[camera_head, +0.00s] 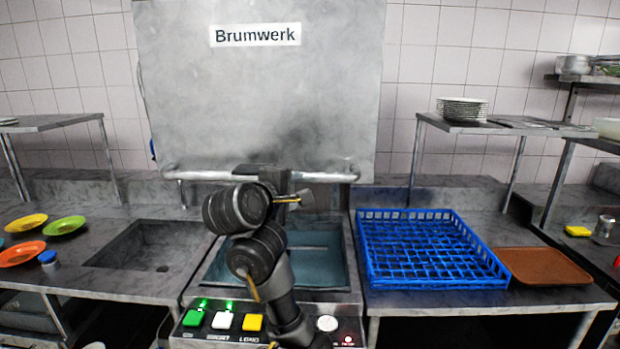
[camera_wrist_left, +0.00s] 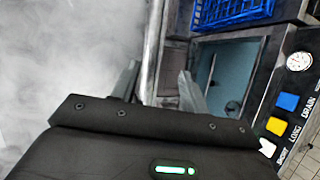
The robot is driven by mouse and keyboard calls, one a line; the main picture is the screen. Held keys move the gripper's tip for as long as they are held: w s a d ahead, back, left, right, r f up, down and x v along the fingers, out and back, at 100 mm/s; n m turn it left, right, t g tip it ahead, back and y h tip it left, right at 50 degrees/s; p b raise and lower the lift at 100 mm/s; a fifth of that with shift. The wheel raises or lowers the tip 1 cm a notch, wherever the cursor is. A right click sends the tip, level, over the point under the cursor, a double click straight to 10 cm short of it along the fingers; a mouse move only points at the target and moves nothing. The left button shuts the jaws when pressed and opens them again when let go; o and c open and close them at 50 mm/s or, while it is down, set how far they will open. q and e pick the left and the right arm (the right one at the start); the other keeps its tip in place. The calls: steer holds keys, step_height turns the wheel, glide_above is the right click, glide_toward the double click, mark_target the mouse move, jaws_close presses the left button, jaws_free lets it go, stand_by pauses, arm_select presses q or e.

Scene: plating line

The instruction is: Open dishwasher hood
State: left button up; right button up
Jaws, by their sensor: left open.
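The grey dishwasher hood (camera_head: 258,85), labelled Brumwerk, stands raised in the head view, with a clear gap above the wash basin (camera_head: 318,268). Its pale bar handle (camera_head: 335,177) runs along the lower front edge. My left gripper (camera_head: 283,184) is at the middle of this handle, partly hidden by my own wrist. In the left wrist view, the fingers of my left gripper (camera_wrist_left: 158,88) are apart. The hood's lower edge and handle (camera_wrist_left: 152,50) show between or just beyond them; contact cannot be told. My right gripper is not in view.
A blue rack (camera_head: 430,282) and brown tray (camera_head: 543,266) lie on the right counter. A sink (camera_head: 150,247) and several coloured plates (camera_head: 64,226) are left. A control panel (camera_head: 270,325) with lit buttons is in front. Stacked plates (camera_head: 462,110) stand on the right shelf.

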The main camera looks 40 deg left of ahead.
mark_target(309, 178)
arm_select(q)
steer(key=shift+n, duration=0.4)
steer(key=x, duration=0.3)
steer(key=r+p+x, duration=0.1)
steer(key=x, duration=0.2)
steer(key=p+x, duration=0.1)
steer(key=x, duration=0.2)
steer(key=shift+w+a+r, duration=0.15)
steer(key=shift+w+a, duration=0.15)
steer(key=shift+w, duration=0.05)
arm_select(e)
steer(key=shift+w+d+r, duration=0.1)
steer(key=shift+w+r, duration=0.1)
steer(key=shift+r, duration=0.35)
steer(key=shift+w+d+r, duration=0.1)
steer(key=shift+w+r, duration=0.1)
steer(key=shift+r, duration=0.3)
